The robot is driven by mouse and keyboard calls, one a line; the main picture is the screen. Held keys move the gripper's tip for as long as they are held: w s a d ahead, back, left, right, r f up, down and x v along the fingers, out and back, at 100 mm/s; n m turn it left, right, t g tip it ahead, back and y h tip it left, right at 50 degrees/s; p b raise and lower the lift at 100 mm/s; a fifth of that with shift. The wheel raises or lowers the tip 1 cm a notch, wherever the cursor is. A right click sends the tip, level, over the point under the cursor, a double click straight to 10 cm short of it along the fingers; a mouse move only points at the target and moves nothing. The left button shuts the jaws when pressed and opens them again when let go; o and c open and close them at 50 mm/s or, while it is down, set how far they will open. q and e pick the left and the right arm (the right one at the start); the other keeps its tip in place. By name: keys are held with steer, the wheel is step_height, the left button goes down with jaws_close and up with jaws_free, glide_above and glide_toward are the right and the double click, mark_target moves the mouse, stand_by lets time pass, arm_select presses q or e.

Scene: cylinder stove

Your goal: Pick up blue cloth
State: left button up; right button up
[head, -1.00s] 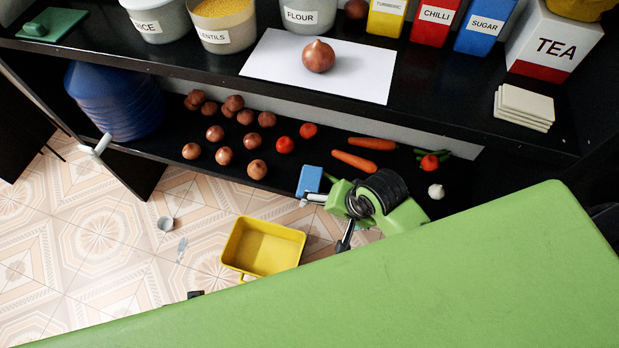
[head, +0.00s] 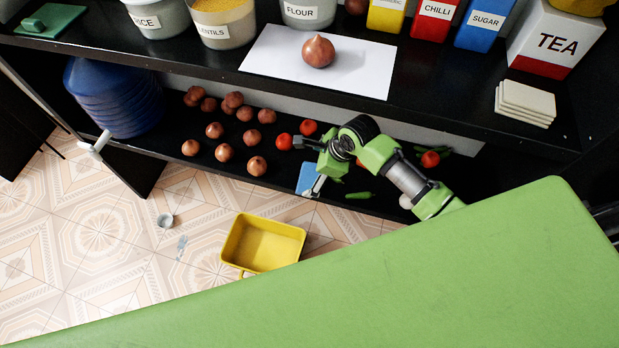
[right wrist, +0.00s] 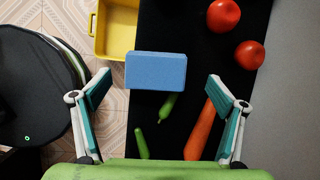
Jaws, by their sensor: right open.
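The blue cloth is a flat, block-like blue piece (head: 306,176) on the front edge of the black lower shelf. It also shows in the right wrist view (right wrist: 156,70), upper centre, with all of its top face visible. My right gripper (head: 307,166) reaches over the lower shelf from the right. In the right wrist view its fingers (right wrist: 159,80) are wide apart, one on each side of the cloth, with gaps between. Nothing is held. My left gripper is not in view.
Green chillies (right wrist: 167,106) and a carrot (right wrist: 203,128) lie close to the cloth, with tomatoes (right wrist: 224,15) beyond. Several onions (head: 214,130) lie left on the lower shelf (head: 170,165). The upper shelf overhangs behind. A yellow tub (head: 263,243) stands on the tiled floor below.

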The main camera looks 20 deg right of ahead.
mark_target(306, 177)
steer(key=x, duration=0.5)
steer(key=shift+a+f+b, duration=0.2)
steer(key=shift+a+b, duration=0.15)
steer(key=shift+b, duration=0.05)
steer(key=shift+s, duration=0.1)
steer(key=c, duration=1.1)
